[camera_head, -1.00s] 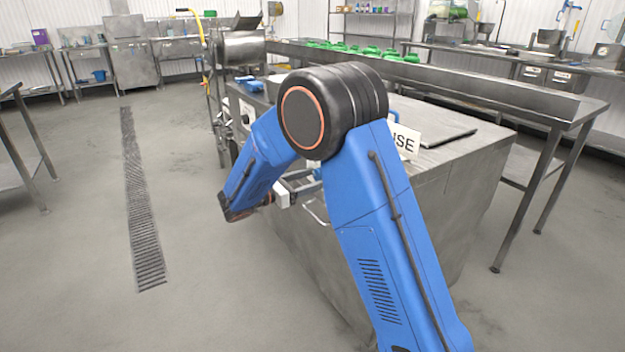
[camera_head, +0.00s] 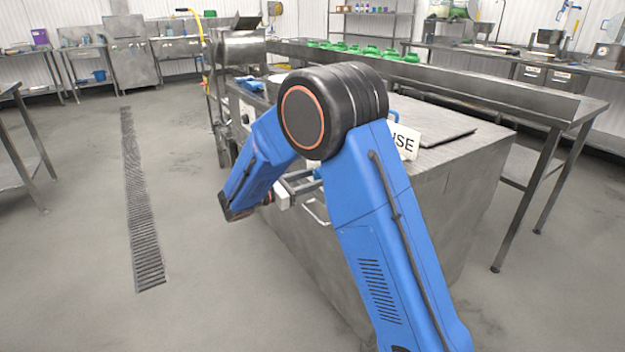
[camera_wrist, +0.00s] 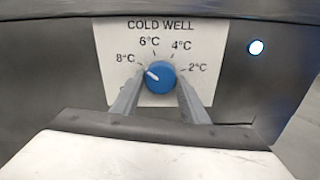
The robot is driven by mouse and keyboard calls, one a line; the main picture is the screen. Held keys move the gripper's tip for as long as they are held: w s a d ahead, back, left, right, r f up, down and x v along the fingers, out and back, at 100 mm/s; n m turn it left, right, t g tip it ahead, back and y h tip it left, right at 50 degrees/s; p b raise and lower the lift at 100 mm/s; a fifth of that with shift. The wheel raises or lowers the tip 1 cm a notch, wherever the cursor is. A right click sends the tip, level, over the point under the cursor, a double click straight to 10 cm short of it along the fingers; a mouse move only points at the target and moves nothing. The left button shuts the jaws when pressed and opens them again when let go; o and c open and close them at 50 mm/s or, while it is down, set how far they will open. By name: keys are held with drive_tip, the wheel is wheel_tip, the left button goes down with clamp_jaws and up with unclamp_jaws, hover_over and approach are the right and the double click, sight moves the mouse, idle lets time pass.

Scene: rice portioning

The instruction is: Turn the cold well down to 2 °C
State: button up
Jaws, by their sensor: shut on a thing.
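The cold well's blue round knob (camera_wrist: 161,76) sits on a white dial plate (camera_wrist: 191,45) lettered COLD WELL, with marks for 8, 6, 4 and 2 °C. The knob's white pointer line aims up and left, at the 8 °C mark. My gripper (camera_wrist: 159,92) is shut on the knob, one finger at each side. In the head view my gripper (camera_head: 301,185) is at the side of the steel counter (camera_head: 445,195), and my arm hides the knob and dial there.
A lit round lamp (camera_wrist: 256,47) is right of the dial. A sign (camera_head: 404,141) partly hidden by my arm and a dark flat panel (camera_head: 447,136) are on the counter top. A long steel table (camera_head: 480,88) stands behind. The floor at left, with a drain grate (camera_head: 142,205), is clear.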

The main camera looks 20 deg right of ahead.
drive_tip(key=m, duration=2.5)
drive_tip(key=shift+r, duration=0.2)
drive_tip(key=shift+m, duration=0.3)
drive_tip(key=o, duration=1.1)
drive_tip(key=shift+c, duration=0.2)
drive_tip(key=shift+a, duration=0.15)
drive_tip(key=v, duration=1.7)
